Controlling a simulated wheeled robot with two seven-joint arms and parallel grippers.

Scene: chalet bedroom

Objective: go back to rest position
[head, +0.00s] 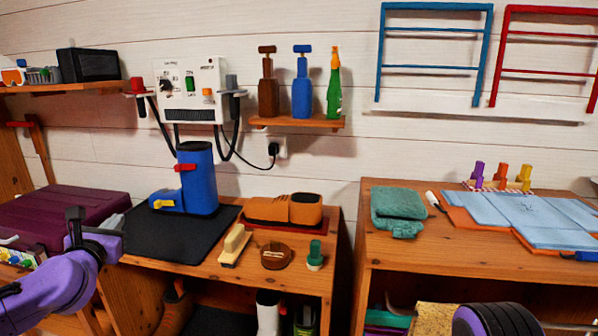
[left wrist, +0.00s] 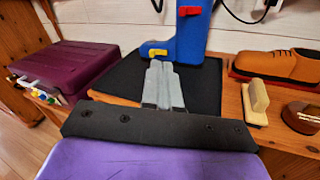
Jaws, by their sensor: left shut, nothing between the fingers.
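My left gripper (head: 75,214) is at the lower left of the head view, in front of the wooden bench and the purple case. In the left wrist view its two grey fingers (left wrist: 163,82) are together with nothing between them. They point toward the blue boot (left wrist: 190,32) and the black mat, and hold neither. My right gripper does not show; only a purple and black part of my right arm is at the bottom right of the head view.
The blue boot stands on a black mat (head: 150,238). A brown shoe (head: 290,209), a brush (head: 235,243) and a green-topped item (head: 316,255) are on the bench. A purple case (head: 60,215) is left. A second bench (head: 440,255) holds a teal cloth (head: 397,207).

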